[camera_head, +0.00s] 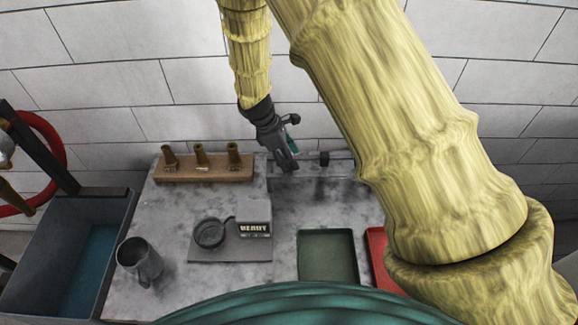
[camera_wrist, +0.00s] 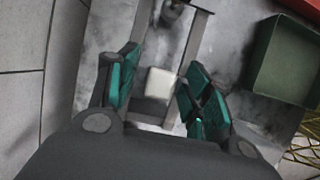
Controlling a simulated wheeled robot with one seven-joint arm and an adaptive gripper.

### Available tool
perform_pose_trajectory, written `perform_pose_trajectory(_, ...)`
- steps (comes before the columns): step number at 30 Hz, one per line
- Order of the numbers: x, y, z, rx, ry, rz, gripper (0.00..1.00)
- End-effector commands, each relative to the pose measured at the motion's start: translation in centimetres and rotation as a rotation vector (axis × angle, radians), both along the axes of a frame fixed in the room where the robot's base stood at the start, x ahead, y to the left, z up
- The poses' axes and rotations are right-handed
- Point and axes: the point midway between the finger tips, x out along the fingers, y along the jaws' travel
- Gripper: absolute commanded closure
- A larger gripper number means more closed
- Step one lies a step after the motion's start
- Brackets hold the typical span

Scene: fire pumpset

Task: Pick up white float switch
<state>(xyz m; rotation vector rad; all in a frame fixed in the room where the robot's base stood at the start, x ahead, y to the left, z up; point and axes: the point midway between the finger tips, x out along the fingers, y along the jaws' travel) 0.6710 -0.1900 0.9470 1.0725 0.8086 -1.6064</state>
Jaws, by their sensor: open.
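The white float switch (camera_wrist: 162,82) shows in the wrist view as a small pale block, between two grey rails near the middle of the picture. My gripper (camera_wrist: 160,88) is open, with its teal-padded fingers on either side of the block. I cannot tell how far above it the fingertips are, and I see no clear contact. In the head view my gripper (camera_head: 287,160) points down over the back of the grey worktop, at the left end of a rail rack. The float switch cannot be made out there; my gripper seems to hide it.
On the worktop (camera_head: 180,240) stand a wooden block (camera_head: 205,174) with brass nozzles, a device with a dark ring (camera_head: 209,233), and a metal mug (camera_head: 139,262). A green tray (camera_head: 327,257) and a red tray (camera_head: 379,259) lie front right. A grey basin (camera_head: 105,215) is left.

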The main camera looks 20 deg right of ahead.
Motion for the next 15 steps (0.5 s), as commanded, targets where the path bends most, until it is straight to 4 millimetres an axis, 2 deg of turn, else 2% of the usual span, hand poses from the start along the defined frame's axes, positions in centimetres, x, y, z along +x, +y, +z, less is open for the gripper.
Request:
perform_pose_trajectory(3, 0.01, -0.01, -0.01, 0.0, 0.0, 0.0, 0.5)
perform_pose_trajectory(5, 0.01, -0.01, 0.0, 0.0, 0.0, 0.0, 0.59)
perform_pose_trajectory(9, 0.01, -0.01, 0.0, 0.0, 0.0, -0.001, 0.85)
perform_pose_trajectory(12, 0.01, -0.01, 0.01, 0.0, 0.0, 0.0, 1.0)
perform_pose_trajectory(15, 0.01, 0.0, 0.02, 0.0, 0.0, -0.001, 1.0)
